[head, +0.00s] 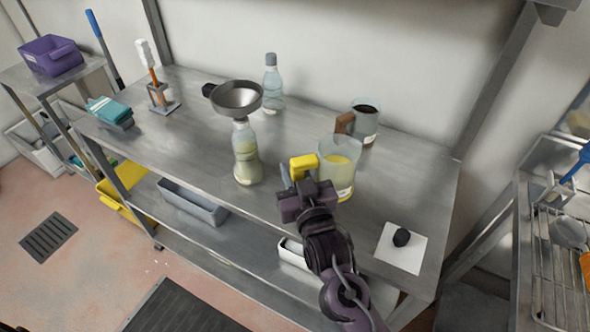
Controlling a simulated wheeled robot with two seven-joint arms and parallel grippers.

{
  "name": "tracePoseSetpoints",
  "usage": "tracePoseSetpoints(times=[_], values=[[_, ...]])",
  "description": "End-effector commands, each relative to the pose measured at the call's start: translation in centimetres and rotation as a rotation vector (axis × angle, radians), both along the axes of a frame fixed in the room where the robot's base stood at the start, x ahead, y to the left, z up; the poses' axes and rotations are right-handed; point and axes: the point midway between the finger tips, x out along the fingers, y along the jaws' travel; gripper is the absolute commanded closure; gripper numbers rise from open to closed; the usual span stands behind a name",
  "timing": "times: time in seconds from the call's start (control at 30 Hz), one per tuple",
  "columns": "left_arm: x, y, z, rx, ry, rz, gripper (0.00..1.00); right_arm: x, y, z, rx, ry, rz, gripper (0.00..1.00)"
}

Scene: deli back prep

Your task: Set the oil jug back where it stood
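The oil jug (340,180) is a clear jug with yellow liquid and a yellow handle (303,166) on its left side. It is upright near the front edge of the steel table (200,137); I cannot tell whether its base touches the top. My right gripper (297,175) is at the handle, with one grey finger visible along the handle's left side. The other finger is mostly hidden, so its grip is unclear. My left gripper is not in view. A bottle (246,160) with yellowish liquid stands left of the jug, a metal funnel (237,98) in its top.
A second jug (367,125) with dark liquid and a brown handle stands behind the oil jug. A capped clear bottle (271,85) stands at the back. The table's left middle is clear.

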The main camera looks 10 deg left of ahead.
Motion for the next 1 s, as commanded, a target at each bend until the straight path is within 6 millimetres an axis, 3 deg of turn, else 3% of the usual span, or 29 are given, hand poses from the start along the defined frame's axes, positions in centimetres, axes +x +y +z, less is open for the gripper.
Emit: tracePoseSetpoints(times=[0.17, 0.7, 1.0], values=[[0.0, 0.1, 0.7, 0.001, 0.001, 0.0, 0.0, 0.0, 0.0, 0.4, 0.0, -0.004, 0.0, 1.0], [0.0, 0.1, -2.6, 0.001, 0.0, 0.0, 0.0, 0.0, 0.0, -4.7, -0.001, -0.003, -0.001, 1.0], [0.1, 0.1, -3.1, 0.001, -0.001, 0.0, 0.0, 0.0, 0.0, -5.7, 0.0, -0.004, -0.001, 1.0]])
